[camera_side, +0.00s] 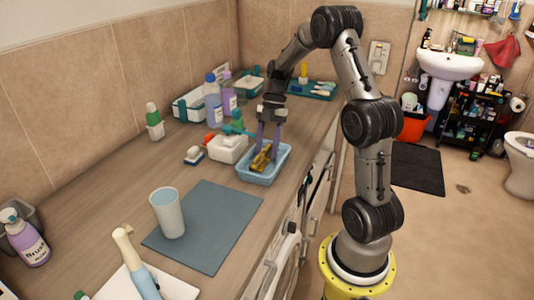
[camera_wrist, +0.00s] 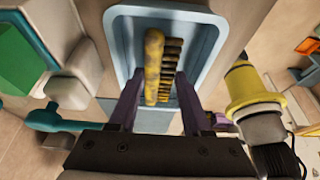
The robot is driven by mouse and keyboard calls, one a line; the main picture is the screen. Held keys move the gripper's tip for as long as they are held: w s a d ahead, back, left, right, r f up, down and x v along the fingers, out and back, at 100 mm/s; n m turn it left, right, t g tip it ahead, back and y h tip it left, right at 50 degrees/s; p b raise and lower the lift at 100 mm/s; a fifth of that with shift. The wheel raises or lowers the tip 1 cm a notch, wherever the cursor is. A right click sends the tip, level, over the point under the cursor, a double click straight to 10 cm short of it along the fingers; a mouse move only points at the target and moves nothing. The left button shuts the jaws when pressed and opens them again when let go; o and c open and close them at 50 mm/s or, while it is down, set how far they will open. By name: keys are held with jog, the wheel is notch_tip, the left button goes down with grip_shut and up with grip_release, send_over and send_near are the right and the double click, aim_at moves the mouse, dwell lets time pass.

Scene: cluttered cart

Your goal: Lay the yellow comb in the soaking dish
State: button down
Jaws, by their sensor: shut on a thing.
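The yellow comb (camera_side: 262,158) is mottled with dark patches. In the wrist view the comb (camera_wrist: 153,65) shows its thick spine and a row of teeth. My gripper (camera_side: 266,146) points down and is shut on the comb, with a purple finger on each side in the wrist view (camera_wrist: 155,90). The soaking dish (camera_side: 284,160) is a light blue rectangular tray on the counter. The comb is inside its rim outline; its rim (camera_wrist: 215,30) also surrounds the comb in the wrist view. Whether the comb touches the dish floor cannot be told.
A white box (camera_side: 226,153) with a teal-handled item stands close left of the dish. A grey-blue mat (camera_side: 215,235) with a tall cup (camera_side: 167,213) lies in front. The counter's edge runs close to the dish's right.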

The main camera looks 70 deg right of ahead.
jog(key=shift+f, duration=1)
jog(key=shift+f, duration=0.15)
jog(key=shift+c, duration=1.8)
grip_release()
